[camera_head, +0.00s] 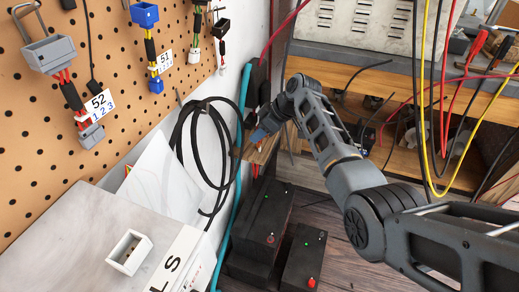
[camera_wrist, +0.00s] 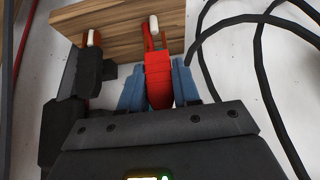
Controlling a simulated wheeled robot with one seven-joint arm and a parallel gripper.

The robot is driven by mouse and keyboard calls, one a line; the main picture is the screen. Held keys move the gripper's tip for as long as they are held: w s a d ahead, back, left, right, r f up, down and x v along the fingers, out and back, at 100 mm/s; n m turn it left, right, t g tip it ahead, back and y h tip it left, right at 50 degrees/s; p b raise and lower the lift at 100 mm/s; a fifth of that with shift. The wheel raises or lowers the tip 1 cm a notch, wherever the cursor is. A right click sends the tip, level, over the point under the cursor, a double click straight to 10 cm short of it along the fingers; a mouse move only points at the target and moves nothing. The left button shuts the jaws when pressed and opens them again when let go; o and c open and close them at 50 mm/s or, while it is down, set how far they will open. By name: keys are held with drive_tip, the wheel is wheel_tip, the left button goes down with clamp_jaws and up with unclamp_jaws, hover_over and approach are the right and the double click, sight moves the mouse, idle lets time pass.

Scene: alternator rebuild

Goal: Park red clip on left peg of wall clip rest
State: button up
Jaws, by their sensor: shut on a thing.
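The wooden wall clip rest (camera_wrist: 120,28) has two pale pegs in the wrist view. The red clip (camera_wrist: 160,82) is between the blue fingertips of my gripper (camera_wrist: 158,88), which is shut on it. The clip's narrow jaws point at the right-hand peg in the picture (camera_wrist: 153,24) and seem to lie on both sides of it; whether they pinch it I cannot tell. A black clip (camera_wrist: 93,68) sits at the other peg (camera_wrist: 94,38). In the head view my gripper (camera_head: 260,134) is at the rest (camera_head: 262,152), and the red clip is hidden there.
Black cable loops (camera_head: 205,150) hang on the wall beside the rest, close to my gripper; they also show in the wrist view (camera_wrist: 255,20). Black boxes (camera_head: 262,225) stand below. A pegboard (camera_head: 40,140) with connectors is at left. Red, yellow and black leads (camera_head: 425,100) hang at right.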

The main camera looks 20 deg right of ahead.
drive_tip(key=shift+f+b, duration=0.55)
drive_tip(key=shift+f, duration=0.35)
drive_tip(key=o, duration=0.8)
wheel_tip(320, 180, up, 9)
drive_tip(key=p, duration=0.7)
drive_tip(key=shift+f, duration=0.2)
